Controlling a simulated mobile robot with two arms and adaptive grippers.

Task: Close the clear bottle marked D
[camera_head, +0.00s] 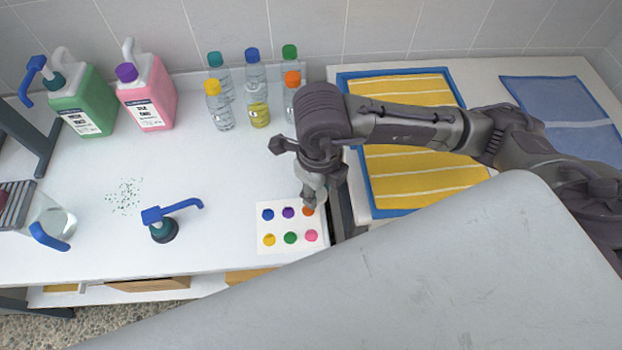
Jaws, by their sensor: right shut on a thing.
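A group of small clear bottles stands at the back of the white counter. The front middle bottle (259,110) holds yellow liquid and shows no coloured cap. Its neighbours have yellow (212,87), orange (292,79), teal, blue and green caps. I cannot read a letter D on any of them. A white card (263,218) at the counter's front right carries coloured round caps or discs. My right gripper (309,202) points down at the card's upper right, shut on the orange disc (307,212), which it partly hides. My left gripper is not in view.
Green (92,103) and pink (152,100) jugs stand at the back left. A blue-handled pump (161,227) and scattered green specks (125,196) are on the counter. A yellow striped towel (420,170) lies right, under my arm. The counter's middle is clear.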

